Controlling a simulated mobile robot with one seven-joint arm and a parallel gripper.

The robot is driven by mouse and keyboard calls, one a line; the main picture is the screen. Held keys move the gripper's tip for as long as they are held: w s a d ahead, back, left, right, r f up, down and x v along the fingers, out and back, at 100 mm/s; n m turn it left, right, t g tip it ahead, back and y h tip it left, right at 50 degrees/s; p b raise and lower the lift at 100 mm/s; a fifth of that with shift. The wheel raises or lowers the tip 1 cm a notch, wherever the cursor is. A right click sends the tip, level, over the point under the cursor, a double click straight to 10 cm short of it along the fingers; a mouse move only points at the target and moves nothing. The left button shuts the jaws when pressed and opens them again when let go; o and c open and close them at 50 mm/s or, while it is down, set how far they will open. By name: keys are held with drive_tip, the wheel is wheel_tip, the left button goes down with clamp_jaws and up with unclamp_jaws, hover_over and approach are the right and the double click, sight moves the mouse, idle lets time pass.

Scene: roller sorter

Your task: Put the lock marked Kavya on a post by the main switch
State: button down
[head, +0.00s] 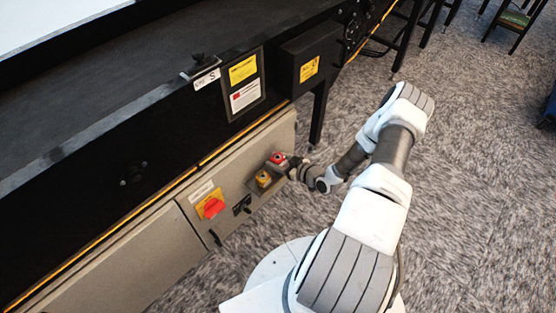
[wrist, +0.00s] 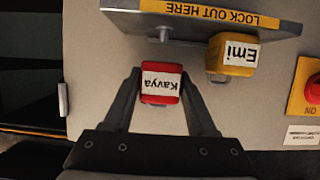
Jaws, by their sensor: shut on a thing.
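A red lock with a white label reading Kavya (wrist: 160,84) is between the two fingers of my gripper (wrist: 160,74), which is shut on it. The lock is close to a post (wrist: 164,61) under the LOCK OUT HERE bracket (wrist: 205,25); I cannot tell whether it touches the post. A yellow lock marked Emi (wrist: 233,55) is at the same bracket, beside it. The main switch (wrist: 312,92), a red knob on yellow, is at the right edge of the wrist view. In the head view, my gripper (head: 291,165) is at the red lock (head: 278,158), with the yellow lock (head: 263,179) and main switch (head: 211,207) to the left.
The grey cabinet panel (head: 180,240) sits under the black sorter frame (head: 110,130). A small dark fitting (head: 241,206) is between the switch and the bracket. The carpet (head: 470,200) right of my arm is clear.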

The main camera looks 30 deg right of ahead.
drive_tip(key=shift+f+b, duration=0.3)
drive_tip(key=shift+f, duration=0.1)
drive_tip(key=shift+f+b, duration=0.3)
drive_tip(key=shift+f, duration=0.85)
drive_tip(key=shift+f, duration=0.2)
idle(0.4)
drive_tip(key=shift+c, duration=0.6)
unclamp_jaws()
drive_tip(key=p+v, duration=0.5)
drive_tip(key=v, duration=1.2)
drive_tip(key=shift+s, duration=0.2)
drive_tip(key=shift+d+r, duration=0.15)
